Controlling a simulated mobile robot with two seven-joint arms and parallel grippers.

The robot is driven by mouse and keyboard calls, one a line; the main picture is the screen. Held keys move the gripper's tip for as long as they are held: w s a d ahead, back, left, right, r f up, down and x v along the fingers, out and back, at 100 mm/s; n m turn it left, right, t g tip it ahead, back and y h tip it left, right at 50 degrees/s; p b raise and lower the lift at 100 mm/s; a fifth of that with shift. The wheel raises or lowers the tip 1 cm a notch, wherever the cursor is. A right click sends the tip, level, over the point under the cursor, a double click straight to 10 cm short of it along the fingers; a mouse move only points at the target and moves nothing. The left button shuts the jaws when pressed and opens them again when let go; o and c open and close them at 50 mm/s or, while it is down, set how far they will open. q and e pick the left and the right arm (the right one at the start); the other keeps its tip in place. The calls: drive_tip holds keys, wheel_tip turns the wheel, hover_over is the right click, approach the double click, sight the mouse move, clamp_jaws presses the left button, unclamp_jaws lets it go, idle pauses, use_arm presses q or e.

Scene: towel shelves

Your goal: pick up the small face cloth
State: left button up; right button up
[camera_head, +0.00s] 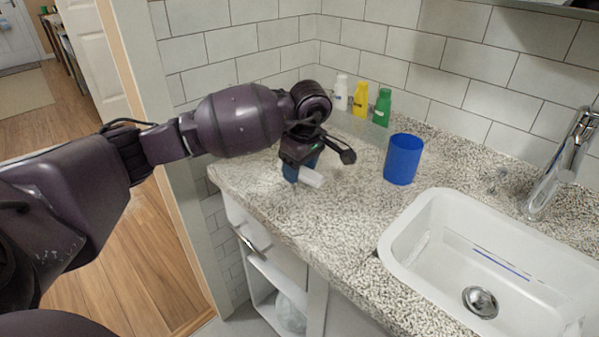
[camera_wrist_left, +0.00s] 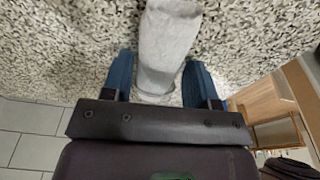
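The small face cloth (camera_head: 312,178) is a white roll lying on the speckled counter (camera_head: 345,215) near its left end. In the left wrist view the cloth (camera_wrist_left: 165,45) extends away from the gripper, its near end between the two blue fingers. My left gripper (camera_head: 300,172) is low over the counter, pointing down at the cloth. In the wrist view the gripper (camera_wrist_left: 160,80) has its fingers apart, one on each side of the cloth, with narrow gaps. Firm contact is not visible. The fingertips are partly hidden in the head view. My right gripper is out of view.
A blue cup (camera_head: 403,159) stands right of the gripper. White (camera_head: 341,92), yellow (camera_head: 361,99) and green (camera_head: 382,107) bottles stand by the tiled wall. A white sink (camera_head: 420,240) with a faucet (camera_head: 562,160) is at right. Open shelves (camera_head: 275,275) are below the counter.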

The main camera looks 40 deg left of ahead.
use_arm(q)
drive_tip(key=c, duration=0.5)
drive_tip(key=shift+o, duration=0.2)
drive_tip(key=shift+r, duration=0.1)
drive_tip(key=shift+r, duration=0.3)
wheel_tip(320, 180, up, 19)
drive_tip(key=p, duration=0.3)
